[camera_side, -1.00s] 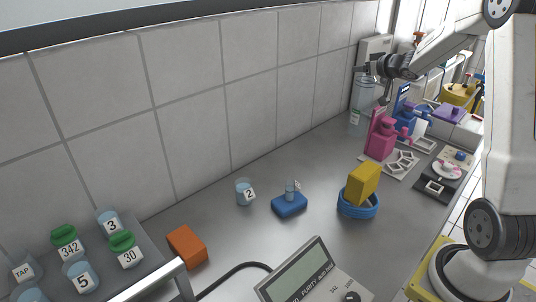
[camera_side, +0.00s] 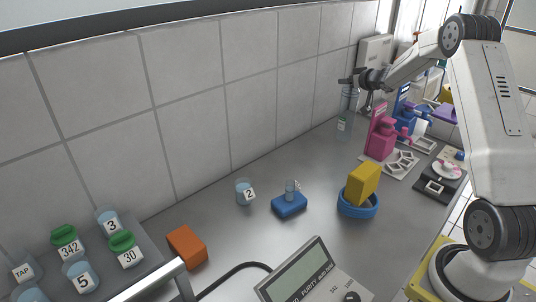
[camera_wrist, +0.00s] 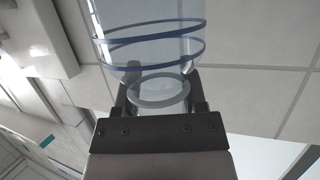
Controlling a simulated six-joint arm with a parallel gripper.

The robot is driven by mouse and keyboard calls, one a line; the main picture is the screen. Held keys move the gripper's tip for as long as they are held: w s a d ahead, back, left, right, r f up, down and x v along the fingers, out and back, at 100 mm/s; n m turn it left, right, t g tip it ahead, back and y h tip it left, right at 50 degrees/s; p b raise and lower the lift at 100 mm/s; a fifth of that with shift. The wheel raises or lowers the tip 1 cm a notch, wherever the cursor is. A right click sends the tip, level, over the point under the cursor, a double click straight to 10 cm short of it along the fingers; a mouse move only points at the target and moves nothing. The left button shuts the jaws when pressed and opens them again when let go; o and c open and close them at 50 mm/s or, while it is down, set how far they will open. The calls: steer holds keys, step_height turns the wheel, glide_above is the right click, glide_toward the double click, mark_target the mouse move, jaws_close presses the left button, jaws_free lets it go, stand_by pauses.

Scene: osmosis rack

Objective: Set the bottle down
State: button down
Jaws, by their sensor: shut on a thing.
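My gripper (camera_side: 349,79) is at the back right of the bench, near the tiled wall, shut on a clear bottle (camera_side: 348,100). The bottle hangs below the fingers and looks roughly upright, with a small green-and-white label (camera_side: 342,124) low on its side. I cannot tell from the side view whether its base touches the bench (camera_side: 322,160). In the wrist view my gripper (camera_wrist: 162,88) has a finger on each side of the clear bottle (camera_wrist: 150,52), which shows blue rings.
Pink apparatus (camera_side: 380,138) and blue apparatus (camera_side: 403,112) stand right of the bottle. A blue bowl (camera_side: 358,207) with a yellow block (camera_side: 362,184), a beaker marked 2 (camera_side: 244,192) and a blue block (camera_side: 289,205) stand nearer. The bench strip along the wall is clear.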

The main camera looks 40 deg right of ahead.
mark_target(350, 89)
steer(key=shift+w+d+f, duration=0.15)
steer(key=shift+w+f, duration=0.1)
steer(key=shift+f, duration=1.7)
steer(key=shift+c, duration=0.8)
jaws_free()
steer(key=shift+s, duration=0.1)
steer(key=shift+v, duration=0.85)
steer(key=v, duration=1)
